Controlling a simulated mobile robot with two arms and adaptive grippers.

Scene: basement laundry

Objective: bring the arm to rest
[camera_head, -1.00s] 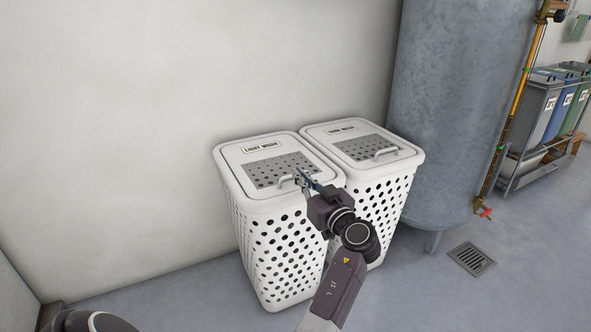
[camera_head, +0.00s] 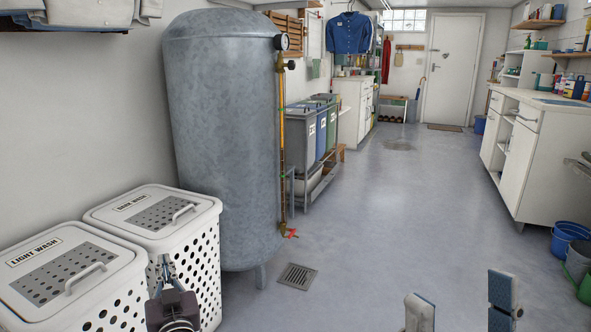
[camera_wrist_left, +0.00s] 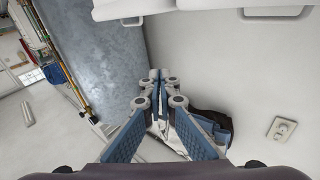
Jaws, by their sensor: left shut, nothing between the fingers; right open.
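My left gripper (camera_head: 167,268) shows in the head view at the bottom left, in front of the further white hamper. Its fingers are shut with nothing between them. The shut fingertips also show in the left wrist view (camera_wrist_left: 158,76). My right gripper (camera_head: 460,302) is at the bottom edge of the head view, right of centre, with its two fingers wide apart over the floor and nothing seen between them.
Two lidded white hampers, the near one (camera_head: 25,258) marked LIGHT WASH and the further one (camera_head: 205,222), stand at the left with lids down. A grey tank (camera_head: 222,130) stands beyond. The floor (camera_head: 390,220) is clear to the door. Buckets (camera_head: 568,236) stand at the right.

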